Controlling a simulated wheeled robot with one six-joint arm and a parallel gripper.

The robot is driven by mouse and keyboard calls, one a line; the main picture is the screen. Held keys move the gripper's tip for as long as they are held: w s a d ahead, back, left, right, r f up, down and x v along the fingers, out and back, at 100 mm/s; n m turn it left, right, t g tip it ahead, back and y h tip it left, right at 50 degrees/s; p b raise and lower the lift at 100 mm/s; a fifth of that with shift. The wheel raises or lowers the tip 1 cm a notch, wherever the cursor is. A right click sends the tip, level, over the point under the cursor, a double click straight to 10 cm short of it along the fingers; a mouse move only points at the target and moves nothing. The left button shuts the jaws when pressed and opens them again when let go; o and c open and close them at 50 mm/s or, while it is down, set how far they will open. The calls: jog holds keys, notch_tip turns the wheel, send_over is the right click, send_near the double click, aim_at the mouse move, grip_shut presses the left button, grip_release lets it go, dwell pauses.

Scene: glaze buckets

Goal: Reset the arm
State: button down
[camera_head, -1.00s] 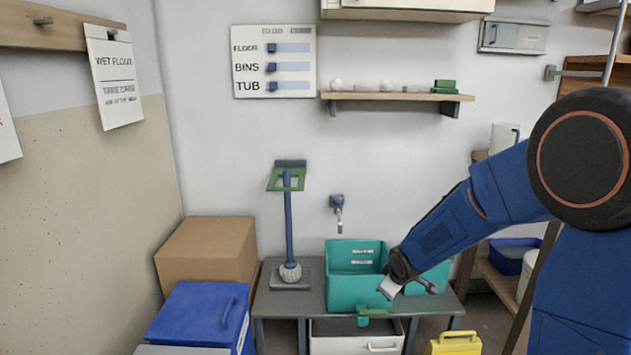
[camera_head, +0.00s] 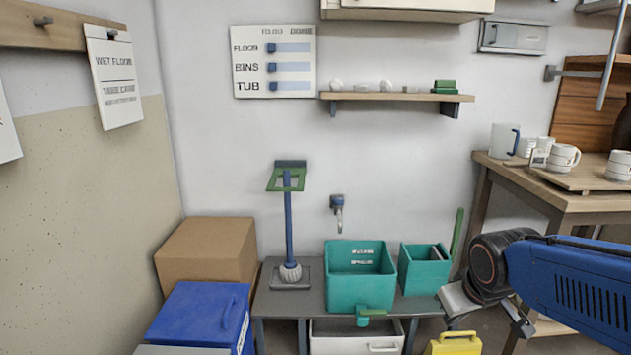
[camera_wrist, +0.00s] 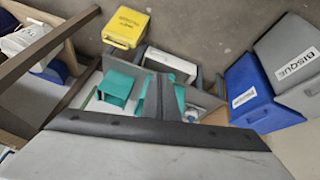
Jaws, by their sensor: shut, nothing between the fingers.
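My blue arm comes in from the right in the head view, and my gripper (camera_head: 488,315) is at its end, in front of the space right of the grey bench (camera_head: 262,300). The gripper is shut with nothing in it. It is apart from the teal tub (camera_head: 345,290) and the smaller teal bucket (camera_head: 412,278) on the bench, which lie to its left. In the wrist view, the teal bucket (camera_wrist: 114,88) shows upside down near the middle, and a large grey surface with a dark edge fills the bottom.
A yellow caddy (camera_head: 455,344) stands low in front. A wooden table (camera_head: 520,190) with white mugs (camera_head: 563,158) is at right, close above my arm. Blue (camera_head: 200,312) and cardboard (camera_head: 207,250) boxes are at left. A mop-like stand (camera_head: 288,225) stands on the bench.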

jog(key=s+r+m, duration=0.1)
jog(key=s+m, duration=0.1)
jog(key=s, duration=1)
jog(key=shift+s+y, duration=0.3)
jog(key=shift+s, duration=0.1)
